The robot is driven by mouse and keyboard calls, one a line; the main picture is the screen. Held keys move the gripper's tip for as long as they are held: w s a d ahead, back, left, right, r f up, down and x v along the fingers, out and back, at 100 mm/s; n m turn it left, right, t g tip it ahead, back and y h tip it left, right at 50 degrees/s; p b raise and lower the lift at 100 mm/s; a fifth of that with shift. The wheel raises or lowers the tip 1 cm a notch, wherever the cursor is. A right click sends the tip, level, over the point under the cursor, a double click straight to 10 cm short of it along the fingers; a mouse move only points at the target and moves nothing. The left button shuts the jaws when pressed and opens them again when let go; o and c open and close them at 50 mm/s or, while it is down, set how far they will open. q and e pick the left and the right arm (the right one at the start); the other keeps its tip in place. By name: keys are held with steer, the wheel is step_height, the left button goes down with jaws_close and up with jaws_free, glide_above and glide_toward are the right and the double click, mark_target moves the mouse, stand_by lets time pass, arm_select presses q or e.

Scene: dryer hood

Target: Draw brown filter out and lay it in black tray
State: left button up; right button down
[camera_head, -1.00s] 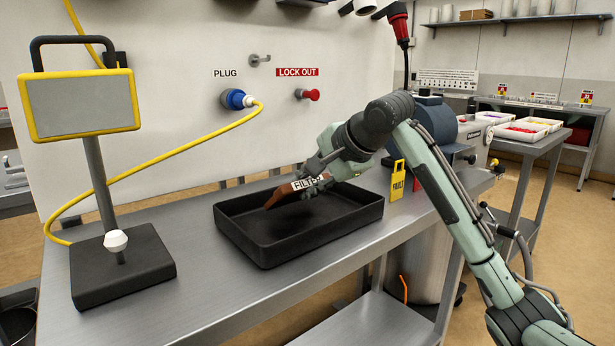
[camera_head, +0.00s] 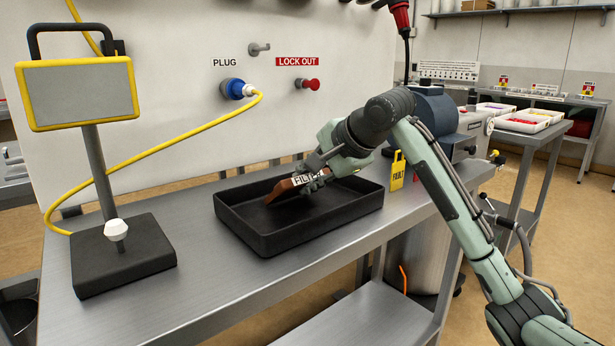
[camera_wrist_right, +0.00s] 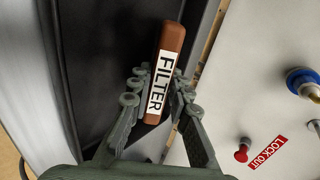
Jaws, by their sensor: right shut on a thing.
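The brown filter (camera_head: 284,190) carries a white FILTER label and is held in my right gripper (camera_head: 314,180). In the right wrist view the filter (camera_wrist_right: 169,52) sits between the two fingers of the gripper (camera_wrist_right: 158,97), which touch its sides. In the head view the filter is tilted, its free end pointing left and down, over the inside of the black tray (camera_head: 262,243). I cannot tell whether it touches the tray floor. The tray lies on the steel bench and looks otherwise empty. My left gripper is not in view.
A lamp with a yellow frame (camera_head: 80,92) stands on a dark base at the left of the bench (camera_head: 215,280). A yellow cable (camera_head: 165,165) runs to the blue plug (camera_head: 236,89). Bench front is clear.

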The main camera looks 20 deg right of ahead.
steer(key=shift+f, duration=0.15)
steer(key=shift+f, duration=0.1)
steer(key=c, duration=1.3)
jaws_free()
steer(key=shift+c, duration=0.2)
steer(key=v, duration=1.2)
